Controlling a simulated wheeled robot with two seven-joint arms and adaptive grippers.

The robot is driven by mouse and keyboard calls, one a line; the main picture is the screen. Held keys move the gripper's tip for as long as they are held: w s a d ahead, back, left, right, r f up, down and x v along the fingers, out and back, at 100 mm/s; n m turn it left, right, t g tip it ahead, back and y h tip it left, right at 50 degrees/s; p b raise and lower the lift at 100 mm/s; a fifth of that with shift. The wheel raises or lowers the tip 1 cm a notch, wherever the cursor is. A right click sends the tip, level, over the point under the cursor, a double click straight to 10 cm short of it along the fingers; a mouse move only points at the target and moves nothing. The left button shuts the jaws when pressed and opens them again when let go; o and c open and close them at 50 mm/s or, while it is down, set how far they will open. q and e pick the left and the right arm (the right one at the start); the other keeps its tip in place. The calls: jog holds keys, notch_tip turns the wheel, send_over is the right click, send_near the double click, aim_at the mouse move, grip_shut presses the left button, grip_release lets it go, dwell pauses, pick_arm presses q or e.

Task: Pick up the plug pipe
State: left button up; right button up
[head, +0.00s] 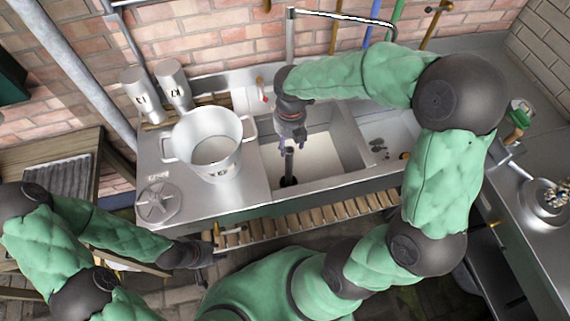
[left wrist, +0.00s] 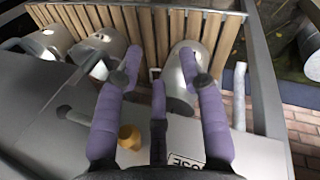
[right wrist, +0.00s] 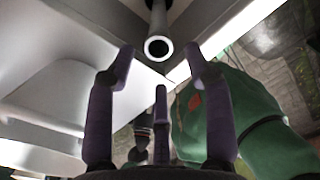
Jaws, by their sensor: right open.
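The plug pipe (head: 289,162) stands upright in the sink basin (head: 325,160), its lower end at the dark drain. In the right wrist view its round hollow end (right wrist: 158,47) faces me, just beyond the fingertips. My right gripper (head: 291,142) is open above the pipe's top, fingers pointing down; its spread fingers (right wrist: 160,62) are empty in the right wrist view. I cannot tell the exact gap to the pipe. My left gripper (head: 212,250) is low at the counter's front, beside the slatted shelf; in the left wrist view its fingers (left wrist: 160,82) are apart and hold nothing.
A large white two-handled pot (head: 208,145) stands on the steel counter left of the basin. Two metal canisters (head: 158,90) stand behind it. A tap (head: 345,18) arches over the sink.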

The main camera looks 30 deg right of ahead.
aim_at(289, 159)
jog(key=shift+w+d+f, duration=0.1)
jog(key=shift+w+f, duration=0.05)
jog(key=shift+w, duration=0.2)
jog(key=shift+f, duration=0.3)
jog(key=f+b, duration=0.2)
jog(key=f, duration=0.3)
jog(key=shift+s+f, duration=0.1)
jog(key=shift+s, duration=0.1)
notch_tip(289, 159, down, 5)
jog(key=shift+r+b, duration=0.15)
jog(key=shift+b, duration=1.1)
pick_arm(q)
jog(key=f, duration=0.4)
jog(key=shift+w+f, duration=0.15)
jog(key=shift+w, duration=0.1)
pick_arm(e)
jog(key=shift+r, duration=0.1)
grip_shut()
